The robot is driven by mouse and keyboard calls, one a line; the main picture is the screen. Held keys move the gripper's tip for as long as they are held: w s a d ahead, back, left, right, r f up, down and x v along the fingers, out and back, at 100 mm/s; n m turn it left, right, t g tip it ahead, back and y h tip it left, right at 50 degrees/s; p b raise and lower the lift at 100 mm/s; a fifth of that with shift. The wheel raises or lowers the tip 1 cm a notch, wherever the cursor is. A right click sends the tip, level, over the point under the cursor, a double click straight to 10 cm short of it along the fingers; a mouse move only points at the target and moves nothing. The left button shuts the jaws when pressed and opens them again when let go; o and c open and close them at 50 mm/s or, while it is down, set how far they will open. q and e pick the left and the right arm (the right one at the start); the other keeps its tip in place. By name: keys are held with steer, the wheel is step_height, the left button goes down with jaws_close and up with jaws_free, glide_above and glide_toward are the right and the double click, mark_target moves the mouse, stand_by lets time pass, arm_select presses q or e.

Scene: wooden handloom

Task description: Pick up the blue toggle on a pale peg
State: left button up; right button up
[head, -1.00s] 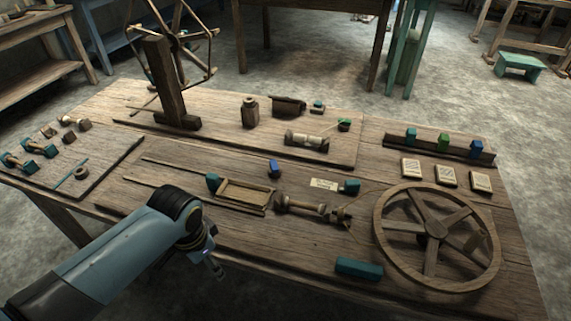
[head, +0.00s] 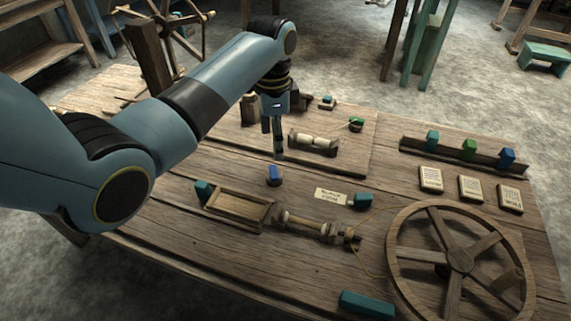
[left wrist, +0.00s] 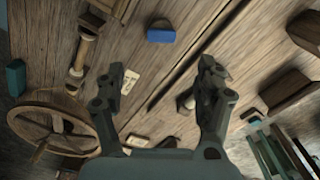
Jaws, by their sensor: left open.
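My right gripper is not in view.
A wooden tray (head: 240,207) and a spindle (head: 310,225) lie in front. A white label (head: 330,196) and a teal block (head: 363,200) are to the right. A rack (head: 460,154) holds teal, green and blue toggles. A large wheel (head: 460,260) fills the right.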

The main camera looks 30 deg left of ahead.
arm_select(q)
steer(key=b, duration=0.2)
glide_above(273, 171)
steer(key=f, duration=0.4)
steer(key=shift+w+d+f, duration=0.1)
steer(key=shift+d+f, duration=0.2)
steer(key=shift+d, duration=0.1)
steer(key=shift+w+f, duration=0.1)
steer(key=shift+f, duration=0.15)
steer(key=f, duration=0.1)
steer(key=f+b, duration=0.1)
steer(key=f, duration=0.3)
steer(key=shift+s+a+f+b, duration=0.15)
steer(key=shift+s+a+b, duration=0.1)
steer(key=shift+a+b, duration=0.1)
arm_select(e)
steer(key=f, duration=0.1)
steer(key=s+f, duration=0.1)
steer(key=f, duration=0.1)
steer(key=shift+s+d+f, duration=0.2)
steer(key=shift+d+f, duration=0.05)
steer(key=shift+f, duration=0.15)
arm_select(q)
steer(key=shift+c, duration=0.2)
steer(key=c, duration=0.7)
steer(key=shift+c, duration=0.6)
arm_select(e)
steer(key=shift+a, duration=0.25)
